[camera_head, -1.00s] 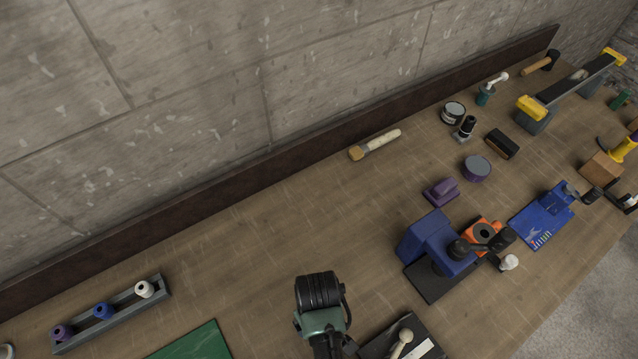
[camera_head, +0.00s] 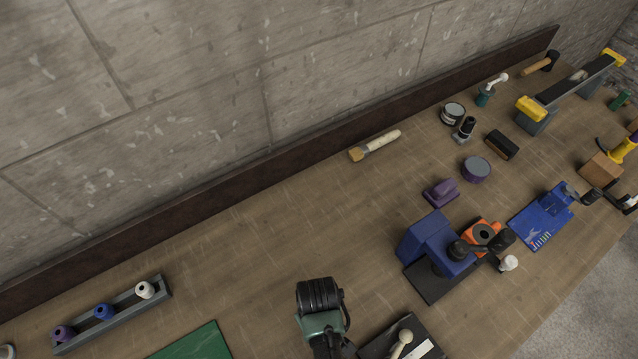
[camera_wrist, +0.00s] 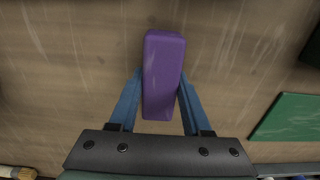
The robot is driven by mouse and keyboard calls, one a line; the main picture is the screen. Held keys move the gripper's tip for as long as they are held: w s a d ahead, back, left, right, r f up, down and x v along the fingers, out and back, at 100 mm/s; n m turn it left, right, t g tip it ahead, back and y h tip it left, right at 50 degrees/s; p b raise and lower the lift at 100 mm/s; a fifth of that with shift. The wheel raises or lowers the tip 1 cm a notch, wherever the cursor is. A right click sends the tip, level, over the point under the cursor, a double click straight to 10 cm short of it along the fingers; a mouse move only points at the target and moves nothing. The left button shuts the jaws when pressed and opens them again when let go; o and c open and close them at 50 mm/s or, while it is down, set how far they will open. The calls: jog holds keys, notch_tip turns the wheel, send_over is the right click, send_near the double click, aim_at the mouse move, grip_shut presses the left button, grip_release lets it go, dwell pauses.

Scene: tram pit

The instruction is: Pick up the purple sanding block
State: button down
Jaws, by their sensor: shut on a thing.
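The purple sanding block (camera_wrist: 164,62) is a long plain block with rounded edges. In the wrist view it lies between the two blue fingers of my gripper (camera_wrist: 160,86), which is shut on its sides. Its far end sticks out beyond the fingertips. I cannot tell whether it touches the bench or hangs just above it. In the head view my wrist (camera_head: 320,310) is at the bottom middle and hides the fingers and the held block. Another purple thing (camera_head: 440,192), with a raised handle on a flat base, stands on the bench to the right.
A green mat (camera_head: 195,345) and a rack (camera_head: 115,318) of spools lie to the left. A brush (camera_head: 375,145) lies near the wall. A blue machine (camera_head: 438,243) on a dark base stands right of my wrist. The bench between wrist and wall is clear.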

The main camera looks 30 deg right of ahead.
notch_tip(320, 180, up, 10)
jog(key=shift+b, duration=0.45)
dwell(0.3)
